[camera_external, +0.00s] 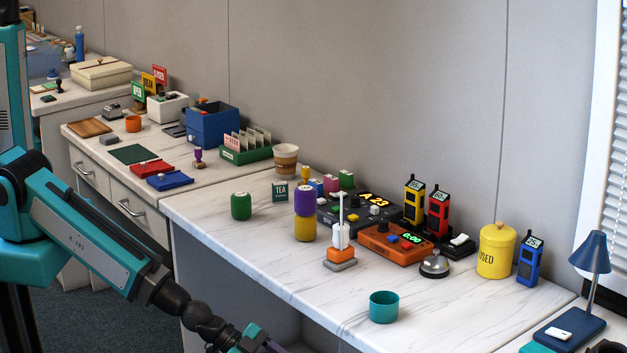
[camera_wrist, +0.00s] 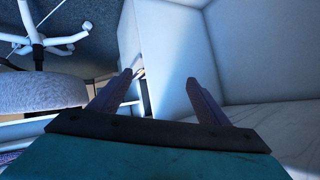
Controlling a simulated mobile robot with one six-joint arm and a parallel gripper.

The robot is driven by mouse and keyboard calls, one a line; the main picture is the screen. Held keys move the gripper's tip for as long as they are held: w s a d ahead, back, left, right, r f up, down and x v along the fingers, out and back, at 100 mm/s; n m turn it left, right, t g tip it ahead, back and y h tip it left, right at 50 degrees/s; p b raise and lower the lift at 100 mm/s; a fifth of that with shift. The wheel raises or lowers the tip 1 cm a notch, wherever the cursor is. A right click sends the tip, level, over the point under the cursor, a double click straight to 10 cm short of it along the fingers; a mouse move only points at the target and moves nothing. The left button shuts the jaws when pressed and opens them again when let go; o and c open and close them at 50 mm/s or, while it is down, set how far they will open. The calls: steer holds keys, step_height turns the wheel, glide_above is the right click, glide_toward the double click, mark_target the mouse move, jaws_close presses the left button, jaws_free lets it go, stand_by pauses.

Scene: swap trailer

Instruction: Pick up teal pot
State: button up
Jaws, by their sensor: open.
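The teal pot (camera_external: 384,307) is a small open cup. It stands upright near the front edge of the marble-topped desk in the external view. My teal arm reaches in from the left, low in front of the desk. The pot does not show in the wrist view.
A yellow canister (camera_external: 496,250) and a blue lamp (camera_external: 590,255) are to the right. The wrist view shows an office chair (camera_wrist: 40,85).

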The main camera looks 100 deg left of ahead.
steer(key=w+d+r+m+t+b, duration=0.1)
steer(key=w+d+r+t+b, duration=0.15)
steer(key=r, duration=0.45)
steer(key=w+d+r+t+b, duration=0.1)
steer(key=w+d+r+t, duration=0.2)
steer(key=r, duration=0.5)
steer(key=n+t+y+p, duration=0.1)
steer(key=n+y+p, duration=0.15)
steer(key=n, duration=0.55)
glide_toward(378, 300)
steer(key=shift+y, duration=0.45)
steer(key=d, duration=0.1)
steer(key=d+r, duration=0.1)
steer(key=d, duration=0.1)
steer(key=w+d+b, duration=0.1)
steer(key=shift+d+r, duration=0.15)
steer(key=shift+d, duration=0.1)
steer(key=shift+w+a+r+n+y, duration=0.1)
steer(key=shift+w+a+n+y, duration=0.25)
steer(key=shift+a, duration=0.25)
steer(key=shift+w+a+p, duration=0.15)
steer(key=shift+w+p, duration=0.05)
steer(key=shift+w, duration=1.8)
steer(key=shift+w+a+p, duration=0.15)
steer(key=shift+w, duration=2.05)
